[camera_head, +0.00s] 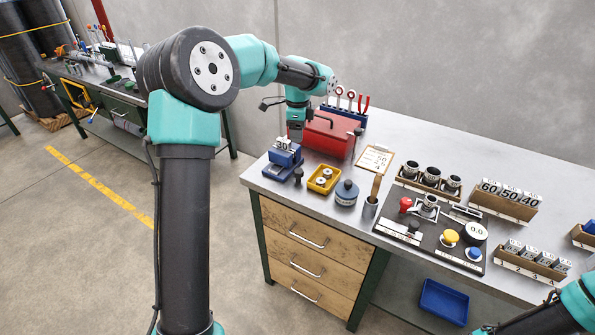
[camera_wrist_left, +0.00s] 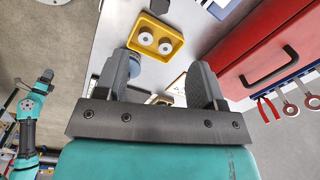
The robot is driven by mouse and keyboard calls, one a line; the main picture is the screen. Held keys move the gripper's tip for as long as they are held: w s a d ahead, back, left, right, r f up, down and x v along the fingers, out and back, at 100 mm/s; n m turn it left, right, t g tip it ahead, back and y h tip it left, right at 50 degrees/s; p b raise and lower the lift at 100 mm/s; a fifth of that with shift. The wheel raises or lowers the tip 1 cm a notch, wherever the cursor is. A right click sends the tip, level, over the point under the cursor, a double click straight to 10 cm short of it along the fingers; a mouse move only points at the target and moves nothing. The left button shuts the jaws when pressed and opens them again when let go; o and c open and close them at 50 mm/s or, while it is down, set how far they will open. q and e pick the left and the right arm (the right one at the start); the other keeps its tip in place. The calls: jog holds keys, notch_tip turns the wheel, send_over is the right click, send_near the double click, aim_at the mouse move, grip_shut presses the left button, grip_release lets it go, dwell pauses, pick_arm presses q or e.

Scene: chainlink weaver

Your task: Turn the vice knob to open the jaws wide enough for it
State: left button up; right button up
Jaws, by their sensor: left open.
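The blue vice (camera_head: 284,165) stands at the left end of the bench in the head view. A grey block marked 30 (camera_head: 282,146) shows at its top; I cannot tell whether the jaws grip it. A black knob (camera_head: 298,176) shows at the vice's right front. My left gripper (camera_head: 295,136) points down just behind and right of the vice, partly overlapping it in the picture. In the left wrist view my left gripper (camera_wrist_left: 163,76) is open with nothing between its fingers. The vice is not clearly visible there. My right gripper is not clearly visible.
A yellow tray (camera_head: 334,188) with two white-topped rings lies right of the vice. A red toolbox (camera_head: 330,136) stands close behind the gripper. A dark blue round pot (camera_head: 346,193), a clipboard (camera_head: 376,158) and a black control panel (camera_head: 405,236) lie further right.

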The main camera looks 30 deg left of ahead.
aim_at(298, 171)
pick_arm(q)
jog(key=f, duration=1.7)
jog(key=shift+w+a+f, duration=0.1)
jog(key=shift+w, duration=0.2)
jog(key=c, duration=0.9)
